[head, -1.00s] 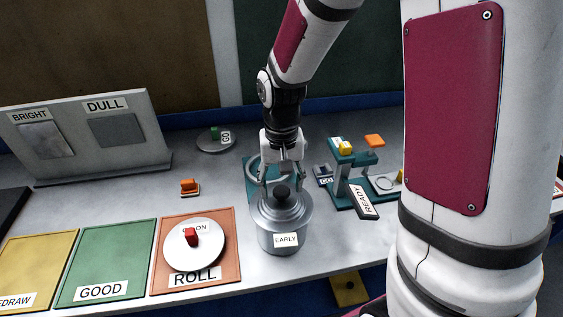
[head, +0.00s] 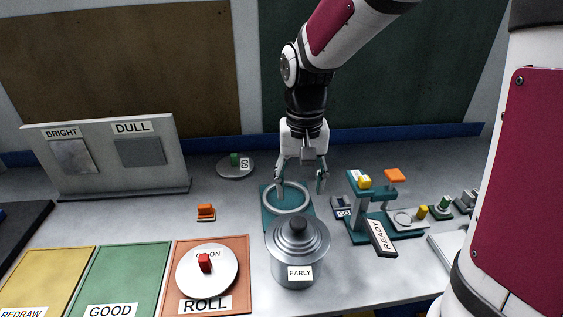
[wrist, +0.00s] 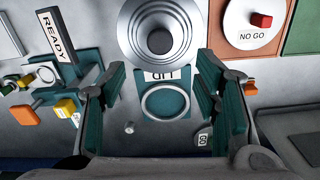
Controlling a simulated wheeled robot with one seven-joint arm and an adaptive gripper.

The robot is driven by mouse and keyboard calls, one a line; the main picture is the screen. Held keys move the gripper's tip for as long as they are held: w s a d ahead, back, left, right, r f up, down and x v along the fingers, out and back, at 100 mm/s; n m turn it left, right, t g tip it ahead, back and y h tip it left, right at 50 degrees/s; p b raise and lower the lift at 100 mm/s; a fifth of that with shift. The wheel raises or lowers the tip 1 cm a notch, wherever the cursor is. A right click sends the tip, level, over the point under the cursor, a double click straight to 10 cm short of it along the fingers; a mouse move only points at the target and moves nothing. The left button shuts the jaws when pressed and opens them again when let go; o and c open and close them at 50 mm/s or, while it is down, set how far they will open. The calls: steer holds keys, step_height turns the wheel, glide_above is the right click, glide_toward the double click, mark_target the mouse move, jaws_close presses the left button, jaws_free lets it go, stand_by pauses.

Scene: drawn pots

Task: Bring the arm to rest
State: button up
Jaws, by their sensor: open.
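My gripper (head: 300,184) is open and empty. In the head view it hangs above and behind the grey metal pot labelled EARLY (head: 293,268), apart from it. The pot stands upright with a stepped lid and dark knob (head: 298,225) on top. In the wrist view the lid (wrist: 160,38) lies beyond my spread teal finger pads. A teal plate with a grey ring (head: 286,211) lies just behind the pot and below my gripper; in the wrist view it bears a LID label (wrist: 160,76). The ring is empty.
A teal stand with a READY tag (head: 382,238) is right of the pot. At left are the ROLL panel (head: 237,247) holding a red-knobbed disc (head: 190,282), the GOOD panel (head: 125,275), and a BRIGHT/DULL board (head: 100,185). A green-knobbed disc (head: 232,173) lies behind.

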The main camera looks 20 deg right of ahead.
steer(key=s+r+n+t+b, duration=0.2)
steer(key=s+r+t, duration=0.3)
steer(key=s+r, duration=0.4)
steer(key=s+n, duration=0.1)
steer(key=s, duration=0.3)
steer(key=shift+s+r+t, duration=0.25)
steer(key=shift+s+t, duration=0.05)
stand_by(0.6)
